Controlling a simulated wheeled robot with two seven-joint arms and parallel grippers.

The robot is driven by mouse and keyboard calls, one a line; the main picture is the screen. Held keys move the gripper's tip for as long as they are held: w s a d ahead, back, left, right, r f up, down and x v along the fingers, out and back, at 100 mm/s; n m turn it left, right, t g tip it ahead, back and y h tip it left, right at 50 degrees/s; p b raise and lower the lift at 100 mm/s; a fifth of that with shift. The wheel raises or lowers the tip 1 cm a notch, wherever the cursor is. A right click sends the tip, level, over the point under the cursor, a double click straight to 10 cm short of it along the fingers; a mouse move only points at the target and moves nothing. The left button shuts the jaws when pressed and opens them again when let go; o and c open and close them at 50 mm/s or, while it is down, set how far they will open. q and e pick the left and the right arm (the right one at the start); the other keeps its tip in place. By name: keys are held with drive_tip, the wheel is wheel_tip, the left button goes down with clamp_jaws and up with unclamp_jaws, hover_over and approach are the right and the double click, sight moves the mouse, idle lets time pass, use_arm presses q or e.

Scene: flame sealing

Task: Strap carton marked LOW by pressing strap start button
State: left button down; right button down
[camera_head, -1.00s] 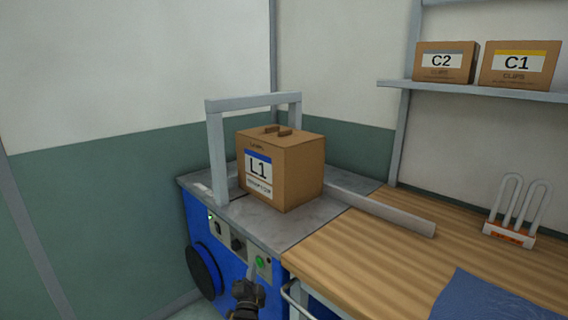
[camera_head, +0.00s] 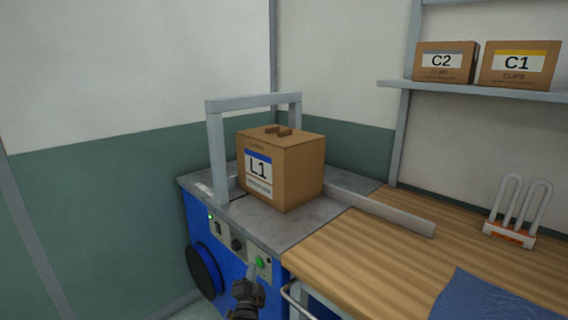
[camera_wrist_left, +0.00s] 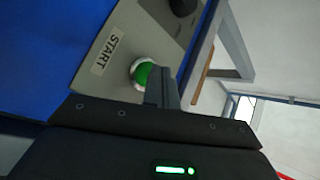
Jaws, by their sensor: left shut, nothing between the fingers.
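A brown carton (camera_head: 284,170) with a blue-edged label reading L1 stands upright on the grey top of the blue strapping machine (camera_head: 228,272), partly under its grey arch (camera_head: 215,150). The green start button (camera_head: 260,262) is on the machine's front panel; in the left wrist view the green button (camera_wrist_left: 142,74) sits beside a START label (camera_wrist_left: 107,54). My left gripper (camera_head: 252,270) is shut and empty, its fingertips right at the button. The fingers (camera_wrist_left: 162,88) partly overlap the button in the wrist view; I cannot tell whether they touch it. My right gripper is not in view.
A wooden table (camera_head: 360,255) adjoins the machine, with a grey bar (camera_head: 385,212) along the back. A white looped rack (camera_head: 515,212) and a blue cloth (camera_head: 485,300) are at right. Cartons C2 (camera_head: 445,72) and C1 (camera_head: 520,76) sit on a shelf. A metal handle (camera_head: 290,295) is near my gripper.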

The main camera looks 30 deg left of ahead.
use_arm(q)
drive_tip(key=shift+w+d, duration=0.1)
drive_tip(key=shift+w, duration=0.1)
drive_tip(key=shift+w, duration=0.25)
drive_tip(key=shift+s, duration=0.45)
drive_tip(key=shift+p, duration=0.3)
